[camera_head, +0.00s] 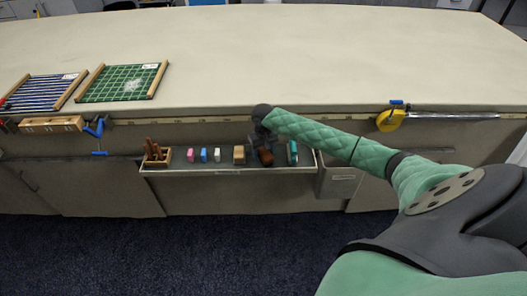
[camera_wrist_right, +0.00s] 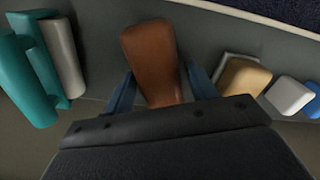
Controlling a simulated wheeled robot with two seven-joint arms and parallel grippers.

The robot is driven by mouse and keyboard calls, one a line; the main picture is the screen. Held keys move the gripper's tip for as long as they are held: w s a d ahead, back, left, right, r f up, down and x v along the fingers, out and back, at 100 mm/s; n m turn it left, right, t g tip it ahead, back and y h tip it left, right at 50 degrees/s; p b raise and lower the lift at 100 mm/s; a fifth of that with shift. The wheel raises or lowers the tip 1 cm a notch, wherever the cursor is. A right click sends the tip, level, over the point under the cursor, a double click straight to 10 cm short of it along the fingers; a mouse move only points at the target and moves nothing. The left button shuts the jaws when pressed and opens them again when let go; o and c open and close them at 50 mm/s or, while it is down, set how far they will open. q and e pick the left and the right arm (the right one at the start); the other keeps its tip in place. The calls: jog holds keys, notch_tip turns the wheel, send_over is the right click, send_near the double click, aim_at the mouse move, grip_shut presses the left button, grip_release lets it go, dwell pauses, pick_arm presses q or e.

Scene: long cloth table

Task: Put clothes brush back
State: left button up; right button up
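The clothes brush appears to be the brown wooden piece (camera_head: 266,158) at the right part of the shallow open drawer tray (camera_head: 220,172). In the right wrist view the brown brush (camera_wrist_right: 152,60) stands between the two blue-grey fingers of my right gripper (camera_wrist_right: 158,82). The fingertips seem to touch both sides, so the gripper looks shut on it. In the head view my right gripper (camera_head: 264,143) reaches down over the tray and hides part of the brush. I cannot tell whether the brush rests on the tray floor. My left gripper is out of view.
A teal object (camera_head: 292,152) stands close right of the brush, and a tan block (camera_head: 239,154) close left. White (camera_head: 217,155), blue (camera_head: 204,155) and pink (camera_head: 191,155) pieces and a wooden rack (camera_head: 155,152) stand farther left.

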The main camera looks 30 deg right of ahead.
aim_at(263, 150)
jog(key=shift+o, duration=0.2)
jog(key=shift+r, duration=0.1)
notch_tip(263, 150, up, 12)
jog(key=f+b, duration=0.1)
jog(key=b, duration=0.1)
jog(key=s+a+f+n+y, duration=0.1)
jog(key=s+a+f+n, duration=0.1)
jog(key=s+a+f, duration=0.8)
jog(key=s+a+f+n, duration=0.2)
jog(key=s+a+f, duration=0.5)
jog(key=a, duration=0.4)
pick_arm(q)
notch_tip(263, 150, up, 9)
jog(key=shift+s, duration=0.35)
pick_arm(e)
jog(key=s+a, duration=0.3)
jog(key=s, duration=0.8)
jog(key=s+a+t, duration=0.1)
jog(key=s+a, duration=0.3)
jog(key=s, duration=0.8)
jog(key=shift+s+a+f, duration=0.15)
jog(key=shift+a+f, duration=0.05)
jog(key=shift+f, duration=0.15)
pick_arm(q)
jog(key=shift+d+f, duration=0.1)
